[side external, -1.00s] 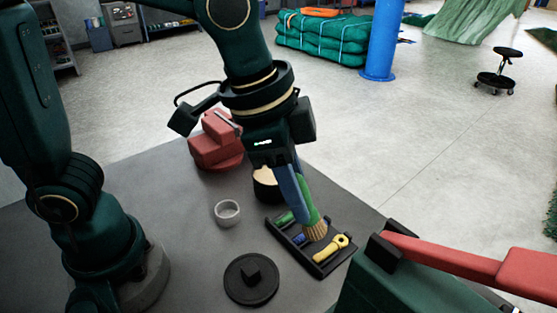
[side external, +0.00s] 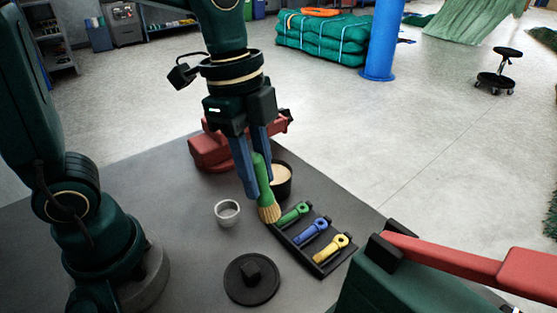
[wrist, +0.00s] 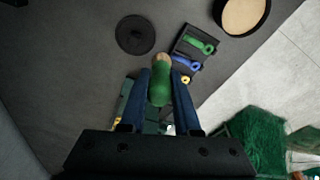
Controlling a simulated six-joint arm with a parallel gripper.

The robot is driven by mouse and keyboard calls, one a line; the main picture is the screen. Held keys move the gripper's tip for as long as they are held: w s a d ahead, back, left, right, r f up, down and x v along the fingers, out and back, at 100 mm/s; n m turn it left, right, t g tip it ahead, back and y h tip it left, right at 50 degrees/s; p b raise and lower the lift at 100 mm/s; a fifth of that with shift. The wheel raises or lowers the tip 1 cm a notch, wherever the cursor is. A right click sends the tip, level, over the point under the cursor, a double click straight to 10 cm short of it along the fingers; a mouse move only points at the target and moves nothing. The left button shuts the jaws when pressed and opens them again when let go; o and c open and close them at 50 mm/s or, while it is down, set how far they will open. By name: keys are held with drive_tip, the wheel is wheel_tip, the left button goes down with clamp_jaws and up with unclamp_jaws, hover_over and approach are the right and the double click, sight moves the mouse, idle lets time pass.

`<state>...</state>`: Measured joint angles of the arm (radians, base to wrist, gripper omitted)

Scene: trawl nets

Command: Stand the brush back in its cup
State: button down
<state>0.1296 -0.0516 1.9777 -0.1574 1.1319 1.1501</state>
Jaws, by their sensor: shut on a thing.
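The brush (side external: 264,183) has a green handle and tan bristles. The brush also shows between my fingers in the wrist view (wrist: 160,88). An empty small pale grey cup (side external: 227,212) stands on the table to the left of the bristles. A black round pot with a tan top (side external: 281,176) stands behind the brush, partly hidden by it. I cannot tell which of the two is the brush's cup.
The black tray (side external: 318,270) holds green, blue and yellow tools. A black disc with a knob (side external: 251,279) lies on the table in front. A red machine part (side external: 210,152) stands behind my gripper. A green case with a red arm (side external: 390,284) is at right.

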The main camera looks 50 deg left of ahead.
drive_tip(key=s+a+r+n+g+y, duration=0.1)
drive_tip(key=s+a+n, duration=0.15)
drive_tip(key=a, duration=0.75)
drive_tip(key=s+a+r+n+y, duration=0.15)
drive_tip(key=s+a, duration=0.25)
drive_tip(key=a, duration=0.6)
drive_tip(key=shift+n+h, duration=0.35)
drive_tip(key=shift+n, duration=0.05)
drive_tip(key=shift+w+d+f, duration=1)
drive_tip(key=shift+d+f, duration=0.6)
drive_tip(key=shift+f, duration=0.35)
drive_tip(key=shift+w+d+f, duration=0.95)
drive_tip(key=shift+d+f, duration=0.65)
drive_tip(key=shift+f, duration=0.4)
drive_tip(key=shift+w+d+f, duration=1)
drive_tip(key=shift+d+f, duration=0.6)
drive_tip(key=shift+f, duration=0.35)
drive_tip(key=shift+f, duration=0.1)
drive_tip(key=c, duration=0.6)
unclamp_jaws()
